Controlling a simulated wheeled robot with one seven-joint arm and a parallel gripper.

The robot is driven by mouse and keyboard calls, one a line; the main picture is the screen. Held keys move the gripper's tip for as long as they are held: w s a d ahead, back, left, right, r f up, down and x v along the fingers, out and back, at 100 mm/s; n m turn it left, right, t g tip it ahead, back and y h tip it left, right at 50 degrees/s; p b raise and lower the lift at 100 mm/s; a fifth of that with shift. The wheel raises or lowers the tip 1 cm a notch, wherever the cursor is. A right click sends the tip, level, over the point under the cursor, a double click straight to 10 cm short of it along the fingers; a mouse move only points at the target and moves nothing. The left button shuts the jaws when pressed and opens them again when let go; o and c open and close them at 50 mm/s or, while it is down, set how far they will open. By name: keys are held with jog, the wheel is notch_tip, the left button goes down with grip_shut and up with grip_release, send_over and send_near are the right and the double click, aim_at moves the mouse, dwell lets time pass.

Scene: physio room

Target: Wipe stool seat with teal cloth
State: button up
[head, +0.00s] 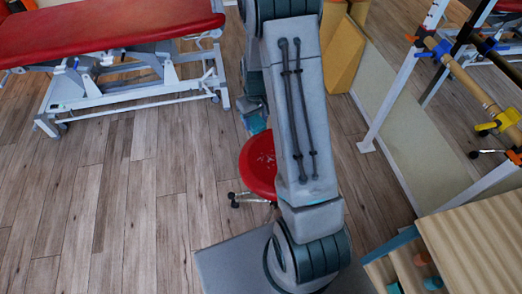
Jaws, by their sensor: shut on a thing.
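The stool has a round red seat (257,172), partly hidden behind my arm in the head view. A few small pale marks show on the seat near the arm's edge. My gripper (252,113) is at the far side of the seat, mostly hidden by my arm. It is shut on the teal cloth (256,124), of which only a small patch shows just above the seat's far rim. I cannot tell whether the cloth touches the seat.
A red treatment table (100,28) on a white frame stands at the back left. Parallel bars (458,72) and a mirror are on the right. A yellow foam block (345,55) stands behind. A wooden shelf unit (480,235) is at the front right. The left floor is clear.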

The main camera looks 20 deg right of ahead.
notch_tip(320, 180, down, 16)
jog(key=d+n+b, duration=0.2)
jog(key=n+b, duration=0.3)
jog(key=b, duration=1.3)
jog(key=shift+w+r+b, duration=0.15)
jog(key=shift+w+b, duration=0.05)
jog(key=shift+b, duration=0.2)
